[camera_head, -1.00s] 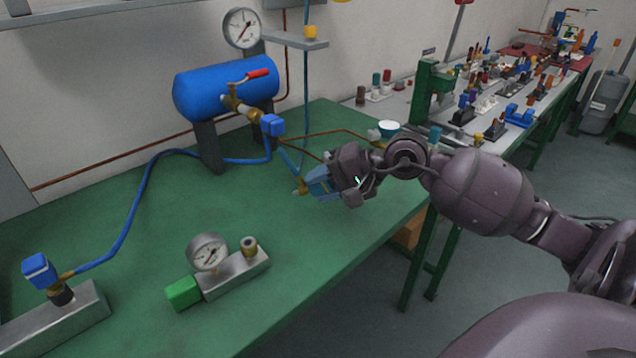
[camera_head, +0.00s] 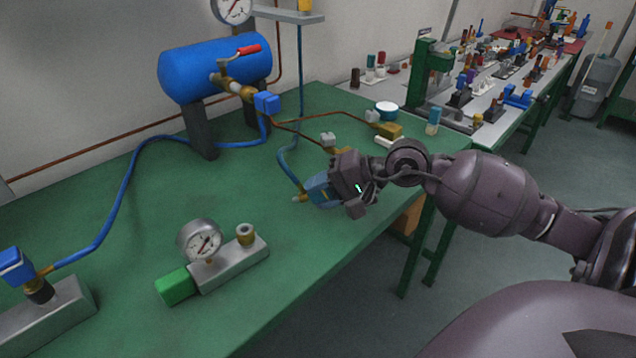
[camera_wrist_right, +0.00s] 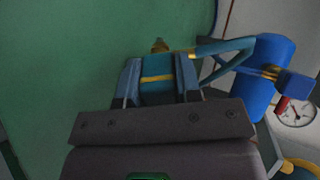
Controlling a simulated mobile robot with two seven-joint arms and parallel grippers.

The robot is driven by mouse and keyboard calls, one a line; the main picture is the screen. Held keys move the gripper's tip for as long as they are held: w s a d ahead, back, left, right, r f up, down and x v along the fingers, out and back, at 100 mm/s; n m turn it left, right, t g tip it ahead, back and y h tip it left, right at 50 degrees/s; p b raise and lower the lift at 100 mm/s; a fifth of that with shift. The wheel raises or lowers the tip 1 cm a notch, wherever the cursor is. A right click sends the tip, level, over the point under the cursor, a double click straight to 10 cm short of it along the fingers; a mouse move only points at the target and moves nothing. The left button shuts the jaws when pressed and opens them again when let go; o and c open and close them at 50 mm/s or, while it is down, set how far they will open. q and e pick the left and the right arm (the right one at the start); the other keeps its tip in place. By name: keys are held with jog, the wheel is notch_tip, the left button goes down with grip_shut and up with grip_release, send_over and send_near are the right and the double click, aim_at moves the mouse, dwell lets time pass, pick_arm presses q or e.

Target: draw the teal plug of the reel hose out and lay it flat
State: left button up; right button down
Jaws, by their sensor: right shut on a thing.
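The teal plug (camera_wrist_right: 157,67) has a yellow band and a brass tip. My right gripper (camera_head: 313,189) is shut on it; in the right wrist view the plug sits between the two blue-grey fingers (camera_wrist_right: 158,80). In the head view the brass tip (camera_head: 299,199) points left, low over the green bench; I cannot tell whether it touches. The teal hose (camera_head: 284,162) loops from the plug back and up toward the wall shelf. The plug is free of any socket that I can see. My left gripper is out of view.
The green bench (camera_head: 170,200) is clear around the plug. A gauge block (camera_head: 235,265) with a green end stands front left. A blue tank (camera_head: 215,68) stands behind, with a blue hose (camera_head: 130,180). A brass block (camera_head: 388,130) and fittings sit behind my right gripper.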

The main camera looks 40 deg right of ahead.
aim_at(323, 220)
notch_tip(323, 220, down, 2)
jog(key=shift+f+b, duration=0.25)
jog(key=shift+b, duration=0.25)
jog(key=shift+f, duration=0.6)
jog(key=c, duration=0.8)
grip_release()
jog(key=shift+o, duration=0.3)
jog(key=shift+f+b, duration=0.2)
jog(key=shift+b, duration=0.1)
jog(key=shift+s, duration=0.1)
